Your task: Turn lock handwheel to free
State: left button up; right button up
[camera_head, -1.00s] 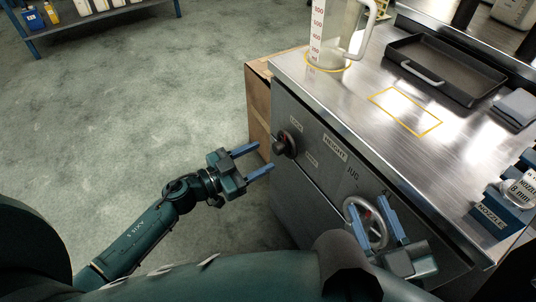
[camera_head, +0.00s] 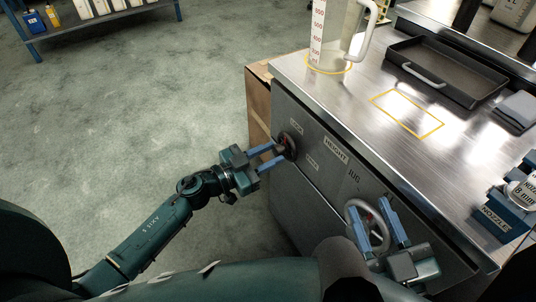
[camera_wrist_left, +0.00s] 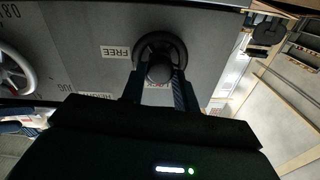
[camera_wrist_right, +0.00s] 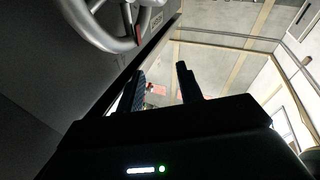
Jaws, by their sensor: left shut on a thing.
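The lock handwheel (camera_head: 290,143) is a small dark wheel with a knob on the grey cabinet front, between the LOCK label (camera_head: 296,125) and the FREE label (camera_head: 312,161). My left gripper (camera_head: 277,154) has its blue fingers at the wheel and is shut on its knob. In the left wrist view the wheel (camera_wrist_left: 160,46) shows round and dark, with the knob (camera_wrist_left: 159,69) between the fingertips and the FREE label (camera_wrist_left: 115,52) beside it. My right gripper (camera_head: 378,224) is open and empty in front of the larger silver handwheel (camera_head: 378,236).
The silver handwheel also shows in the right wrist view (camera_wrist_right: 117,41). On the steel worktop stand a clear measuring jug (camera_head: 338,40), a black tray (camera_head: 447,72) and a blue nozzle block (camera_head: 500,216).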

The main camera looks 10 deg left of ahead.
pick_arm(q)
jog(key=shift+c, duration=1.2)
jog(key=shift+m, duration=0.4)
jog(key=m+p, duration=0.1)
jog(key=m, duration=0.2)
jog(key=shift+m, duration=0.3)
jog(key=m, duration=0.4)
jog(key=shift+m, duration=0.3)
jog(key=m, duration=0.4)
jog(key=shift+f+m+b, duration=0.15)
jog(key=shift+m+b, duration=0.15)
jog(key=shift+b, duration=0.05)
jog(key=shift+m+b, duration=0.55)
jog(key=shift+m, duration=1.65)
